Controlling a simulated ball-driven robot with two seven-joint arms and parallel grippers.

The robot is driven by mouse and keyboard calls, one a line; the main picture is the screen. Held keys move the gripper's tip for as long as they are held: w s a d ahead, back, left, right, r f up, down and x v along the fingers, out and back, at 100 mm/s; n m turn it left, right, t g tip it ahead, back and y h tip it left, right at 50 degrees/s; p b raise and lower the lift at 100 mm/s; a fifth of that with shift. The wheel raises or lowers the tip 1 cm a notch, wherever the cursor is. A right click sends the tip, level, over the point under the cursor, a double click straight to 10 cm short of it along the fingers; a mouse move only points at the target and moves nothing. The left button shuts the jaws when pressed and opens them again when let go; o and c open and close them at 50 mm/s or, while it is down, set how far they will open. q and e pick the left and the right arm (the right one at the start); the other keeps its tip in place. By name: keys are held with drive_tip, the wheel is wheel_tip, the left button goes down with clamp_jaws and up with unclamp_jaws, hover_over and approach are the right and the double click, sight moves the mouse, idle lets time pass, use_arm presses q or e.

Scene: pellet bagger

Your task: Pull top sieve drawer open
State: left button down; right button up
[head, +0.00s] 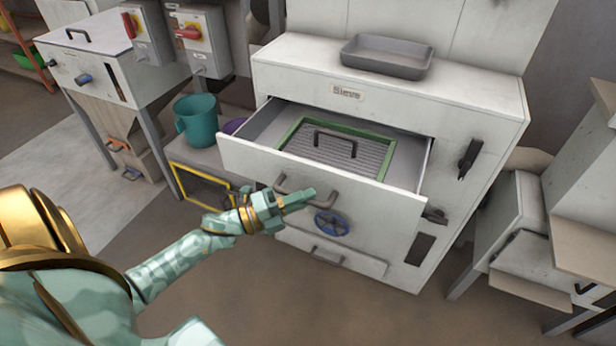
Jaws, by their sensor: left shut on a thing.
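The top sieve drawer (240,154) of the white cabinet labelled "Sieve" (347,92) stands pulled out, and its inside shows. A green-framed sieve with a grey mesh (363,157) and a dark handle (335,143) lies in it. My left gripper (298,197) is at the drawer's front, shut on the dark drawer handle (290,182). The fingers partly hide the handle. My right gripper is not in view.
A grey tray (386,57) sits on the cabinet top. A teal bucket (196,120) stands to the left. Floor is clear in front.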

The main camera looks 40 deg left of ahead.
use_arm(q)
drive_tip(key=s+d+p, duration=0.1)
drive_tip(key=s+p, duration=0.1)
drive_tip(key=s, duration=0.5)
drive_tip(key=shift+s+d, duration=0.3)
drive_tip(key=shift+d, duration=0.1)
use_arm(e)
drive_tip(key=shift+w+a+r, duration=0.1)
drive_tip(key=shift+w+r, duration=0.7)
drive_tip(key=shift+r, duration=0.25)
use_arm(q)
drive_tip(key=shift+f, duration=0.1)
drive_tip(key=c, duration=1.4)
unclamp_jaws()
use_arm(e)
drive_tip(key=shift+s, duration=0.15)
use_arm(q)
drive_tip(key=v, duration=1.6)
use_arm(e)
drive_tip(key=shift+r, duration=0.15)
